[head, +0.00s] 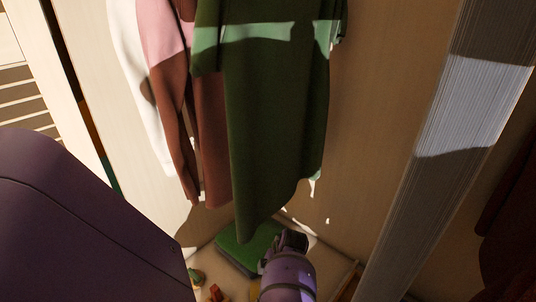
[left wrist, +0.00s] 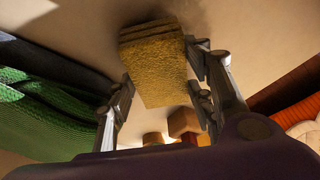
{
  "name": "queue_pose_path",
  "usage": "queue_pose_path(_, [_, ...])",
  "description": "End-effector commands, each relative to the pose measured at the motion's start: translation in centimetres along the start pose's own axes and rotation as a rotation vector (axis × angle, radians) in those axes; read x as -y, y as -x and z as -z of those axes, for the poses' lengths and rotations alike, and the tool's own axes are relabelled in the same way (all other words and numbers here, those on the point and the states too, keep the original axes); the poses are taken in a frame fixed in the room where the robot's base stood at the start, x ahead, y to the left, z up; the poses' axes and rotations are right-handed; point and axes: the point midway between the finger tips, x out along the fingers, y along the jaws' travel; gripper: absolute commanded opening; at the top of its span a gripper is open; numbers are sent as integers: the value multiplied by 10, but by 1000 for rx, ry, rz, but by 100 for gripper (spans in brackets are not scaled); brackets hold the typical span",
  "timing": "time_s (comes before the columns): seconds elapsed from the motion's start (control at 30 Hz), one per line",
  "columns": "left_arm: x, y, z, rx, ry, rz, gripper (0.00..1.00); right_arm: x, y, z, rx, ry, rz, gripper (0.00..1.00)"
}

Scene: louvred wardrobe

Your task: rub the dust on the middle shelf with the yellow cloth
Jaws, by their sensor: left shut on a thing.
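My left gripper (left wrist: 165,92) is shut on the yellow cloth (left wrist: 158,75), a folded, rough-textured pad between the two fingers in the left wrist view. In the head view the left gripper (head: 291,243) is low in the middle, inside the wardrobe, and hides the cloth there. A pale surface, seemingly the shelf (left wrist: 85,25), lies beyond the cloth in the left wrist view. I cannot tell whether the cloth touches it. Dust cannot be made out for sure; dark patches there may be shadow. My right gripper is not in view.
Green (head: 265,130), brown and white garments hang above the gripper. A green folded item (head: 236,252) lies left of it. Small blocks (left wrist: 183,122) stand near the fingers, with orange fabric (left wrist: 285,92) at right. A ribbed panel (head: 465,105) stands at right.

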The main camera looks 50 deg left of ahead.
Motion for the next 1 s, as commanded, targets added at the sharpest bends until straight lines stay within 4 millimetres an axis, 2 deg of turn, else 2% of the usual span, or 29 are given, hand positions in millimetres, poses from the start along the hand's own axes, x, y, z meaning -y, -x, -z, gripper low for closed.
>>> queue_pose_path(0.27, [2, -1, -2, 1, -1, 0, 23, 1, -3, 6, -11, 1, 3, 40])
queue_pose_path(0.6, [21, 6, -21, 2, -2, 0, 23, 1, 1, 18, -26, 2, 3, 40])
queue_pose_path(1.0, [35, 8, -34, 1, -2, 1, 23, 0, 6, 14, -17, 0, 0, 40])
